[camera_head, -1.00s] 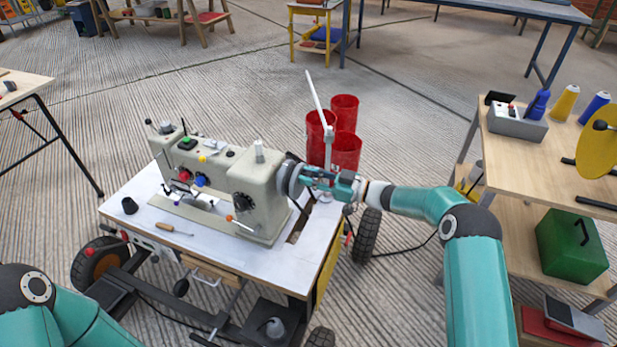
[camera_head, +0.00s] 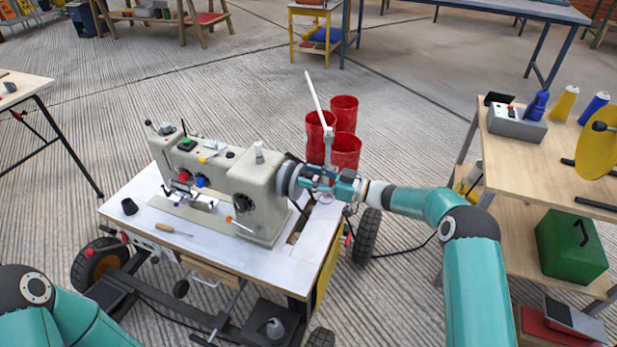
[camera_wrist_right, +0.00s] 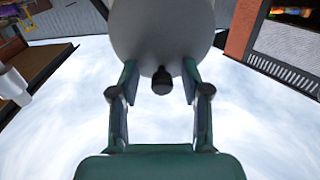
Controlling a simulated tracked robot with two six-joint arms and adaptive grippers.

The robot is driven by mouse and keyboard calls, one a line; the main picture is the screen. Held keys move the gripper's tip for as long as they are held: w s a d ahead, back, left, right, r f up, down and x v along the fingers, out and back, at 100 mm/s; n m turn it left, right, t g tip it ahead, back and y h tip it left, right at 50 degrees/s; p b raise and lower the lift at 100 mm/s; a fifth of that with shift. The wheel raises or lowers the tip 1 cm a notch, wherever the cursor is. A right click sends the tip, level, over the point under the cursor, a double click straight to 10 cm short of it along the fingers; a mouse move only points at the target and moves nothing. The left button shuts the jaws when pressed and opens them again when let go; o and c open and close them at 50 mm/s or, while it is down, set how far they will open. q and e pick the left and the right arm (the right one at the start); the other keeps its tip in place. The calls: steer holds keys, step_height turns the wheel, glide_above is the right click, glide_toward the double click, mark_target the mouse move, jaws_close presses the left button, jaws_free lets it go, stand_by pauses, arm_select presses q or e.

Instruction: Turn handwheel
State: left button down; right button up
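The cream sewing machine (camera_head: 250,188) stands on a white-topped cart. Its grey round handwheel (camera_head: 286,179) is on the machine's right end. My right gripper (camera_head: 303,181) is at the handwheel, coming in from the right. In the right wrist view, the pale handwheel face (camera_wrist_right: 150,30) fills the top centre with a small black knob (camera_wrist_right: 162,82) at its lower part. The right fingers (camera_wrist_right: 160,85) are spread on both sides of the knob, with gaps to it; contact with the wheel is unclear. My left arm shows at bottom left, its gripper out of view.
The cart top (camera_head: 130,228) holds a screwdriver (camera_head: 172,230) and a black cup (camera_head: 130,206). Red bins (camera_head: 345,150) stand behind the right wrist. A wooden shelf unit (camera_head: 510,150) with a green box (camera_head: 572,245) is at right.

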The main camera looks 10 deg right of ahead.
steer(key=v, duration=1.2)
steer(key=shift+a, duration=0.1)
